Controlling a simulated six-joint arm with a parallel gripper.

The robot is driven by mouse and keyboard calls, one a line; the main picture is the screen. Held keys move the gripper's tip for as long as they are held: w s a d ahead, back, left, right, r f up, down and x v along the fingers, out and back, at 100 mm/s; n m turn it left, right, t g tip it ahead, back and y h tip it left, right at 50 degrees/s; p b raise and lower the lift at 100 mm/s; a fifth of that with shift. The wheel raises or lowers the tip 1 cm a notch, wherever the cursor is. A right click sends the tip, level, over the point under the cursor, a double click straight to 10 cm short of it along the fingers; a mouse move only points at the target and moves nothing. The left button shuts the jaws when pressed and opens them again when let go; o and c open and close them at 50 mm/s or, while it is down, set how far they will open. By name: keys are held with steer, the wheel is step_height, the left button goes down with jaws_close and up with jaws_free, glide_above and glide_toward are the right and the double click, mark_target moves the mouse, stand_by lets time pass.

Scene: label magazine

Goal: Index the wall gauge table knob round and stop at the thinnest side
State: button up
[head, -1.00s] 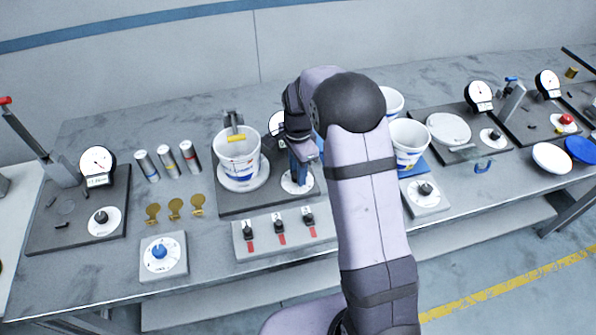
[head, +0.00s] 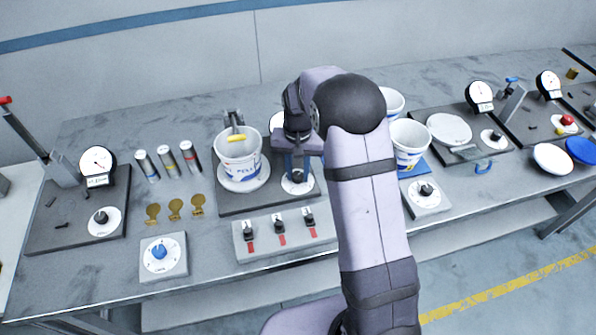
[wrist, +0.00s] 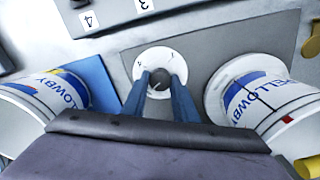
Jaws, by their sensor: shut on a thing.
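My gripper (wrist: 160,84) points down with its blue fingers on either side of a dark knob (wrist: 158,77) and is shut on it. The knob sits on a round white dial plate (wrist: 174,58), which shows in the head view (head: 298,187) at the right of a dark base plate (head: 240,208). On the same base, a white pail (head: 236,149) with a printed label stands on a round white turntable (head: 266,172), with a yellow-tipped gauge arm (head: 236,138) at its rim. The gauge dial (head: 276,122) behind is mostly hidden by my gripper, so its reading cannot be seen.
A block with several small black switches (head: 282,235) stands in front of the base. A blue-knobbed box (head: 162,254) is at front left. Another labelled pail (head: 408,142) stands close to the right of my arm. Three cylinders (head: 167,162) stand to the left.

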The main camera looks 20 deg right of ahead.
steer(key=n, duration=0.5)
steer(key=shift+n, duration=0.3)
steer(key=n, duration=0.4)
steer(key=shift+a+r+n, duration=0.1)
steer(key=shift+n, duration=0.2)
steer(key=n, duration=0.5)
steer(key=shift+n, duration=2.5)
steer(key=o, duration=1.1)
steer(key=shift+c, duration=0.2)
